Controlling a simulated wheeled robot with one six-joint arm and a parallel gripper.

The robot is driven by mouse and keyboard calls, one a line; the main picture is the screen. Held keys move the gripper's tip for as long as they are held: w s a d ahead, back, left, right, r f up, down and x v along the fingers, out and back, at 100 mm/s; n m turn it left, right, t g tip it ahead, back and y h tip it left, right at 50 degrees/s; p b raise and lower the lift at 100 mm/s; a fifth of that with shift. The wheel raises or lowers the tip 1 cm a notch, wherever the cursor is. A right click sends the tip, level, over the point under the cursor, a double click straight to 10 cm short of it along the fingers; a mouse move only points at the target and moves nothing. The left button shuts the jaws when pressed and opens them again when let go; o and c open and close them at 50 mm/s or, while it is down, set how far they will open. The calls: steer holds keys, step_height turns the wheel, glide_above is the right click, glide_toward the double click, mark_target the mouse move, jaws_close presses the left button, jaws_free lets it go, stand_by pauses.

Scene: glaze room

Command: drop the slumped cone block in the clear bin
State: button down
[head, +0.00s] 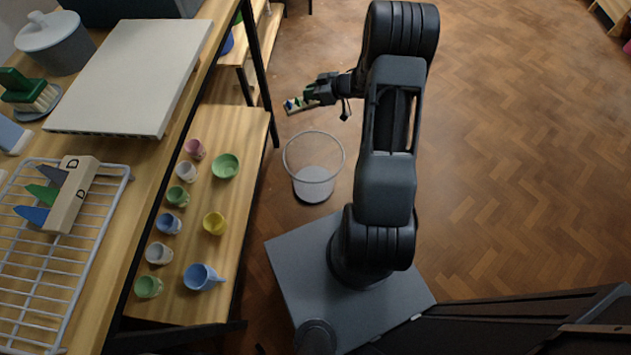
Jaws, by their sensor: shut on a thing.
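My gripper (313,96) is shut on a small pale cone block (301,107) with blue and green cones. The block is small in view, so whether its cones are slumped is hard to tell. The clear bin (314,158) is a see-through round container with a pale bottom, standing on the wooden floor. The held block is up the picture from the bin's rim, apart from it and not over its opening.
A shelf (215,281) left of the bin holds several small cups and bowls, including a green bowl (226,166). Above it, a worktop carries a white slab (135,75), a lidded pot (55,43) and a green-handled brush (30,90). A dark shelf post (259,70) stands near my gripper.

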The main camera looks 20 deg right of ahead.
steer(key=s+d+f+n+g+b, duration=0.1)
steer(key=d+f+b, duration=0.1)
steer(key=f+b, duration=0.5)
steer(key=s+d+f+n+y+b, duration=0.1)
steer(key=f+b, duration=0.6)
steer(key=f, duration=0.8)
steer(key=shift+s+d+g+y, duration=0.3)
steer(key=shift+s+d+g, duration=0.1)
steer(key=shift+s+d, duration=0.3)
steer(key=shift+w+r, duration=0.1)
steer(key=c, duration=1.1)
jaws_free()
steer(key=p+v, duration=0.5)
steer(key=v, duration=0.9)
steer(key=shift+p, duration=0.3)
